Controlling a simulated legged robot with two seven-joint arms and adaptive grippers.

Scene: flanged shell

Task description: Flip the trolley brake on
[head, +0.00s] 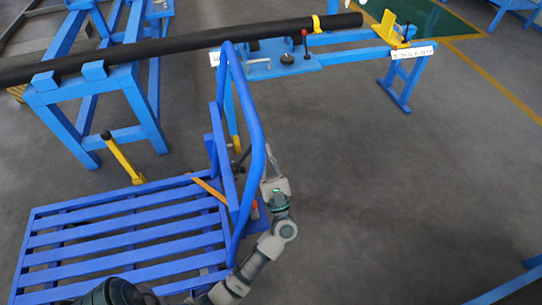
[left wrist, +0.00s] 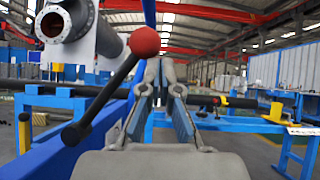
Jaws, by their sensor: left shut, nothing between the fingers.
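The blue trolley (head: 130,232) has a slatted deck and a tall bent tube handle (head: 252,120). A brake lever (left wrist: 104,92), a dark rod with a red ball (left wrist: 145,41) at its upper end and a black knob at its lower end, leans at the left in the left wrist view. My left gripper (head: 271,152) is just right of the handle; in the left wrist view its fingers (left wrist: 166,66) are together and empty. The ball overlaps the left finger's tip in that view; I cannot tell whether they touch. The lever is not clear in the head view. My right gripper is not in view.
A long black pipe (head: 180,42) lies across blue stands (head: 85,100) behind the trolley. A yellow post (head: 122,158) stands at the deck's far edge. A blue bench (head: 300,62) with small levers is at the back. The floor (head: 400,190) to the right is clear.

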